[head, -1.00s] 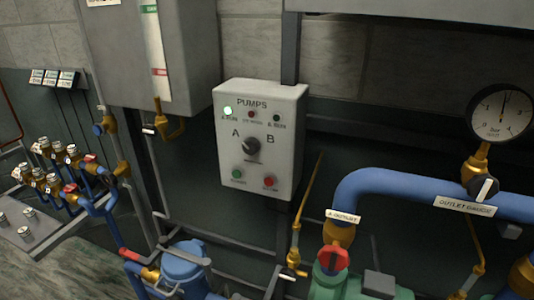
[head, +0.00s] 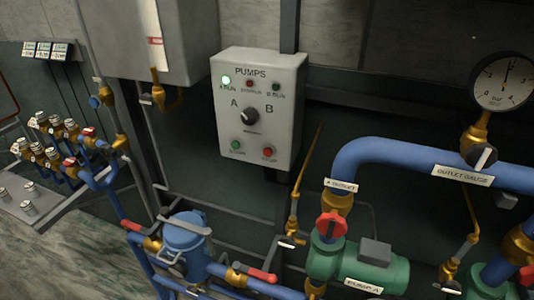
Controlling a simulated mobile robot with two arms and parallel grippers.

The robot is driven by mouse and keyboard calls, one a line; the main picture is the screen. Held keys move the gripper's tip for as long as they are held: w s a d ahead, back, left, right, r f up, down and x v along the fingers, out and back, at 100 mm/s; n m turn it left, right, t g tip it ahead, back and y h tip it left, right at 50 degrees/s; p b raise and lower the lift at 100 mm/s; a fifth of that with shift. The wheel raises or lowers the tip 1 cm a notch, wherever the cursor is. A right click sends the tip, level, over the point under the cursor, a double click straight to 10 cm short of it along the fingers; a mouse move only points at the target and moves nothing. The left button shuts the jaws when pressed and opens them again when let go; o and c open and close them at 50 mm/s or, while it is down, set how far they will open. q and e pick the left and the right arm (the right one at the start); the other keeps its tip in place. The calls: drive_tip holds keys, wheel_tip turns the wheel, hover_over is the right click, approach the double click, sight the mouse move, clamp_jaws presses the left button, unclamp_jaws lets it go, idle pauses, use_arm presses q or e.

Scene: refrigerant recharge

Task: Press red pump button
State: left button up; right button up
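The grey pump control box (head: 262,105), labelled PUMPS, is mounted upright on the wall near the middle of the head view. Its red button (head: 268,152) sits at the lower right of the panel, and a green button (head: 236,146) sits at the lower left. A black selector knob (head: 250,116) between the letters A and B is above them. The A RUN lamp (head: 226,80) at the top left glows green; the other two lamps look dark. Neither of my grippers shows in the head view.
A blue outlet pipe (head: 400,152) with a pressure gauge (head: 503,82) runs at the right. The green pump (head: 355,262) is below it. A blue strainer body (head: 186,240) stands below the box. Several brass valves (head: 62,140) are at the left. The space before the box looks clear.

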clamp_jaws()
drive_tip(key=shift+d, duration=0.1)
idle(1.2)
